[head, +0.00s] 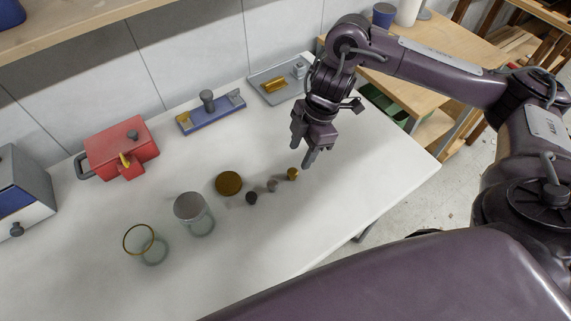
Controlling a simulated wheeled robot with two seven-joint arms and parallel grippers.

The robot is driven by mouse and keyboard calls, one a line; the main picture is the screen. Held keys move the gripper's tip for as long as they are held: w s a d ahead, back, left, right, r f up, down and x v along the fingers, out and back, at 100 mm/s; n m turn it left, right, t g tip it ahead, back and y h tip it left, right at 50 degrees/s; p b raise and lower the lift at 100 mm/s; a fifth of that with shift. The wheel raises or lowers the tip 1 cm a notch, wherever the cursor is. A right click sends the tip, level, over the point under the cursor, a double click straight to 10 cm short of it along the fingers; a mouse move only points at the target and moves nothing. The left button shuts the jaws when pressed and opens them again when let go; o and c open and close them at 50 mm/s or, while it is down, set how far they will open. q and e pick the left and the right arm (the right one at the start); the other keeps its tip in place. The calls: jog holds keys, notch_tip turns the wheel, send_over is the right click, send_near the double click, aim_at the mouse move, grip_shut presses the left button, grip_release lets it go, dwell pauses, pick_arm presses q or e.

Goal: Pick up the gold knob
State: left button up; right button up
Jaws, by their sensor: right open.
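The gold knob (293,174) is a small brass-coloured cylinder standing on the white table, rightmost in a row with a grey knob (272,186) and a dark knob (251,198). My right gripper (301,157) is open and empty. It points down beside and above the gold knob, its fingers apart from one another; the exact gap to the knob is hard to tell. Nothing covers the knob. My left gripper does not show.
A gold disc (228,183), a grey-lidded jar (188,207) and an open glass jar (139,239) stand left of the knobs. A red box (118,150), a blue block with a knob (211,113) and a grey tray (266,92) line the back. The table's front right is clear.

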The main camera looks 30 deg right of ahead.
aim_at(294, 171)
jog(key=f, duration=0.2)
jog(key=s+a+f+b, duration=0.1)
jog(key=shift+f, duration=0.15)
jog(key=shift+b+x, duration=0.35)
jog(key=shift+x, duration=0.85)
jog(key=shift+w+a+f, duration=0.15)
jog(key=shift+w+f, duration=0.05)
jog(key=shift+f, duration=0.1)
jog(key=c, duration=0.9)
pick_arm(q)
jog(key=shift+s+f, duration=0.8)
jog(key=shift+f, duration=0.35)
pick_arm(e)
jog(key=shift+c, duration=0.5)
